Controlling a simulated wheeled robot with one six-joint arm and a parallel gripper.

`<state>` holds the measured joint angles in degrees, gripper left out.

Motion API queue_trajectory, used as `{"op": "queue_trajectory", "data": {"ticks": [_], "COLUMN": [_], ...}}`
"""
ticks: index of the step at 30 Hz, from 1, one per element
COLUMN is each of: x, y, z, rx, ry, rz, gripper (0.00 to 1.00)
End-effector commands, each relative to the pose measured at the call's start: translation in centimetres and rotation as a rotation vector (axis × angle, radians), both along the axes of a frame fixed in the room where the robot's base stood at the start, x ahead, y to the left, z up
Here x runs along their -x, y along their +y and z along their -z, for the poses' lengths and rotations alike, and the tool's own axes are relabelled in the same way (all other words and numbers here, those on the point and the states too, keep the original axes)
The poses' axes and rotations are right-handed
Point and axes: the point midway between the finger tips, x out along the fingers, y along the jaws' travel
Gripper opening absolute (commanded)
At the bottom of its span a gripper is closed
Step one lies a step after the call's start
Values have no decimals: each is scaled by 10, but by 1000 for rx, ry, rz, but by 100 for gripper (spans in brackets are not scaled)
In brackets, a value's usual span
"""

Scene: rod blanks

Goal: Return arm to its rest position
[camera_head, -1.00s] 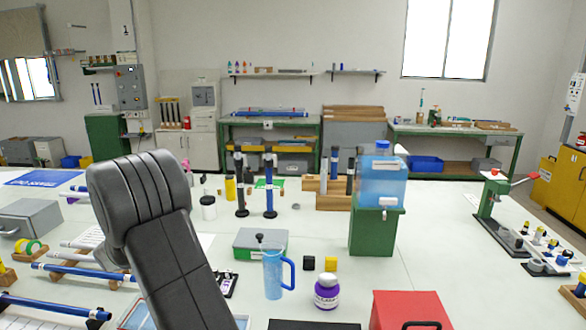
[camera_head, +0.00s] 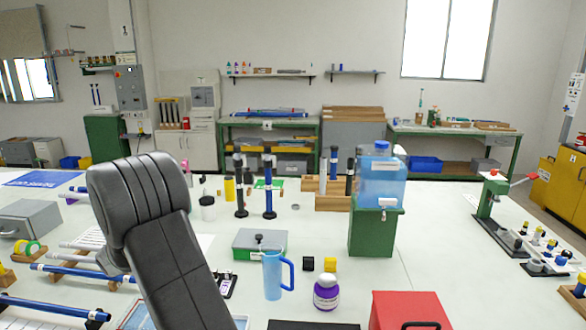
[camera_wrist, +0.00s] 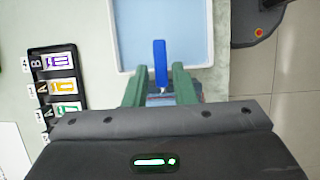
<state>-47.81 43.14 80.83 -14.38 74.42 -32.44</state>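My arm (camera_head: 165,235) shows in the head view as a dark, bent limb rising from the lower edge at left of centre. My gripper (camera_wrist: 158,70) is out of sight there but shows in the wrist view. Its two green fingers are apart, with a gap between them. A blue stick-like thing (camera_wrist: 160,62) with a pale tip shows in that gap, crossing the near rim of a light-blue tray (camera_wrist: 116,40). The fingers do not appear to touch it. I cannot tell its height relative to the fingertips.
A black labelled holder (camera_wrist: 40,85) lies left of the tray. In the head view, a blue jug (camera_head: 272,275), a purple-labelled jar (camera_head: 326,294) and a red box (camera_head: 408,308) stand right of my arm. Blue rods (camera_head: 75,273) on wooden rests lie to its left.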

Motion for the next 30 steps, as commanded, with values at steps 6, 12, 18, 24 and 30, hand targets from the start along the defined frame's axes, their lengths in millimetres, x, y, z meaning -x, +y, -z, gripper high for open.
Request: {"op": "queue_trajectory", "data": {"ticks": [6,12,18,24,30], "x": [-1,-2,-2,-1,0], "y": [18,33,40,23,8], "z": [-40,-78,-98,-59,-22], "rx": [-5,-5,2,3,3], "ry": [-3,-3,2,3,3], "rz": [-1,-1,0,0,0], "gripper": [24,24,24,24,24]}}
